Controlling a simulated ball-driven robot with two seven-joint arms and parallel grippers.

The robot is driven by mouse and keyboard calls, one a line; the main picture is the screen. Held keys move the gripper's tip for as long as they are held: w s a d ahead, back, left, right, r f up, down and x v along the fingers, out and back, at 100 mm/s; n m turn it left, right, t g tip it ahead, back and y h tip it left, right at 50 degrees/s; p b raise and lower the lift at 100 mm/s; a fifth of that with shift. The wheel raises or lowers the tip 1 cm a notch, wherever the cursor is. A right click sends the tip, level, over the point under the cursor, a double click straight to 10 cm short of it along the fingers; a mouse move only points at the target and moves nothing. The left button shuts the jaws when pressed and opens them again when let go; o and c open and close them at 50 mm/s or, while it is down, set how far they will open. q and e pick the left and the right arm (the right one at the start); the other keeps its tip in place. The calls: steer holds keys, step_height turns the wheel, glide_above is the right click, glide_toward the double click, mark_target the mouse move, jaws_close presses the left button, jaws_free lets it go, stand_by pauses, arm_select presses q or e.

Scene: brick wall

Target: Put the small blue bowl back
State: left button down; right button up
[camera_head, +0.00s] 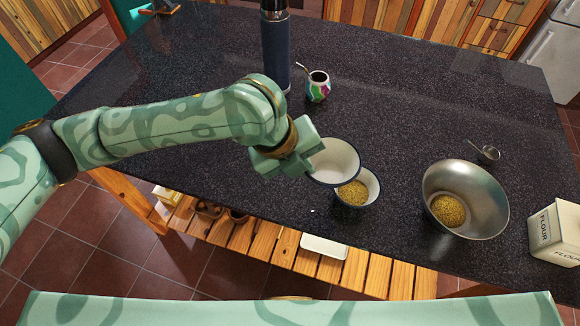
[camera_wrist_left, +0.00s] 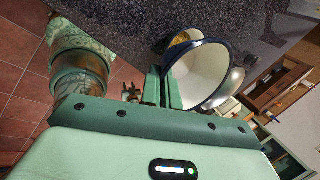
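The small blue bowl (camera_head: 335,160), white inside with a dark blue rim, is at the tip of my left gripper (camera_head: 308,158). The gripper's fingers are shut on its rim; in the left wrist view the bowl (camera_wrist_left: 208,75) sits at the fingers (camera_wrist_left: 172,85), tilted and looking empty. A second small blue-rimmed bowl (camera_head: 370,199) with yellow grain in it stands on the counter just below and partly behind the held bowl. I cannot tell whether the two bowls touch. My right gripper is not in view.
A large metal bowl (camera_head: 483,190) with grain stands to the right, with a metal scoop (camera_head: 488,154) behind it and a flour tin (camera_head: 556,232) at the right edge. A patterned cup (camera_head: 318,90) and a blue flask (camera_head: 276,50) stand behind. The dark counter (camera_head: 420,100) is clear at back right.

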arm_select(q)
steer(key=d+m, duration=0.1)
steer(key=d+m+g, duration=0.1)
steer(key=shift+w+r+m, duration=0.15)
steer(key=shift+r+m, duration=0.15)
steer(key=shift+m, duration=0.1)
steer(key=shift+w+f+m+g, duration=0.1)
steer(key=shift+w+m+g, duration=0.05)
steer(key=shift+m+g, duration=0.2)
steer(key=w+a+f+b, duration=0.1)
steer(key=w+a+f, duration=0.3)
steer(key=w+a+f+b, duration=0.1)
steer(key=w+a+f, duration=0.4)
steer(key=shift+w+a+f, duration=0.1)
steer(key=shift+w+f, duration=0.05)
steer(key=shift+w, duration=0.1)
steer(key=f, duration=0.3)
steer(key=shift+w+a+f+b, duration=0.2)
steer(key=shift+a+f+b, duration=0.05)
steer(key=shift+f+b, duration=0.1)
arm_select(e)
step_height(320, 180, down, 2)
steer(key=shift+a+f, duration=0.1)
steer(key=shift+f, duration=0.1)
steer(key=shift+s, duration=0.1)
